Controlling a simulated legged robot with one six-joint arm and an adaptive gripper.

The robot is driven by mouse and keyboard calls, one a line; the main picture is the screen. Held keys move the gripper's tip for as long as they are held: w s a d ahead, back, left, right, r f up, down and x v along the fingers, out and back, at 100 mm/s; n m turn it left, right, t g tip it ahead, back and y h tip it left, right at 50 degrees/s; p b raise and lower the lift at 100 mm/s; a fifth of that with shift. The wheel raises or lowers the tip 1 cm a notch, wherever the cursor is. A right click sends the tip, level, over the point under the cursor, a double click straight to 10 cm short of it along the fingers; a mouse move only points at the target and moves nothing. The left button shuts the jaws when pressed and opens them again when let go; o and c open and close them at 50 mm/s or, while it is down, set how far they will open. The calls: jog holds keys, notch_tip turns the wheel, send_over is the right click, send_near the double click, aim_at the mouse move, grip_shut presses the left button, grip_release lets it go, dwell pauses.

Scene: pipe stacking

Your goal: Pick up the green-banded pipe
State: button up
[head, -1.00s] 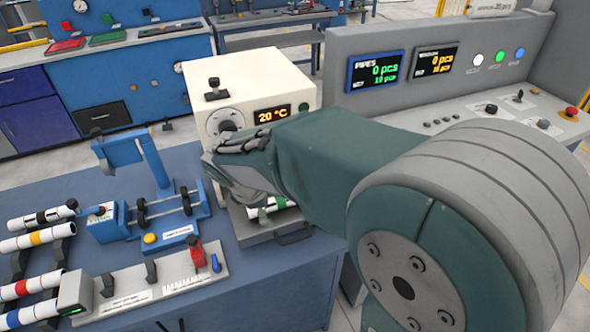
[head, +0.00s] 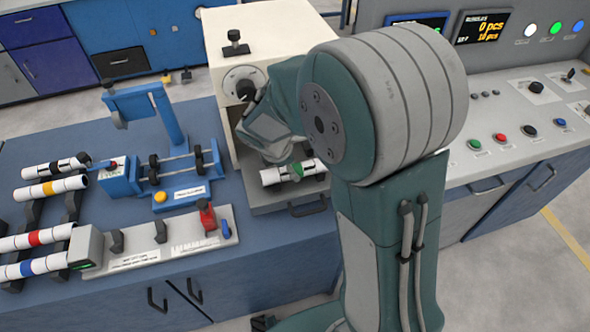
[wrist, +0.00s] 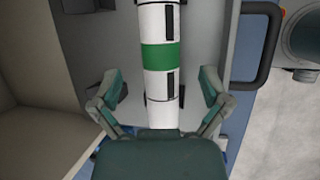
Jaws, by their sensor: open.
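The green-banded pipe (head: 311,167) is white with black marks and lies on the pull-out tray (head: 262,204) of the white heater box (head: 225,73). In the wrist view the pipe (wrist: 161,88) runs from the top edge down to my gripper's body, its green band near the middle. My gripper (wrist: 160,76) is open, with one finger on each side of the pipe and a gap on both sides. In the head view my gripper (head: 272,143) is at the front of the box, over the tray, and partly hides the pipe's surroundings.
A rack at left holds pipes with black, yellow (head: 48,188), red (head: 35,239) and blue (head: 26,268) bands. A blue roller fixture (head: 122,180) and a grey measuring bench (head: 143,243) stand beside the tray. The tray handle (head: 307,208) sticks out in front.

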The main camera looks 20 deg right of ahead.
aim_at(297, 167)
jog(key=x, duration=0.4)
jog(key=shift+d, duration=0.3)
jog(key=shift+a, duration=0.1)
jog(key=shift+a, duration=0.1)
jog(key=c, duration=1.3)
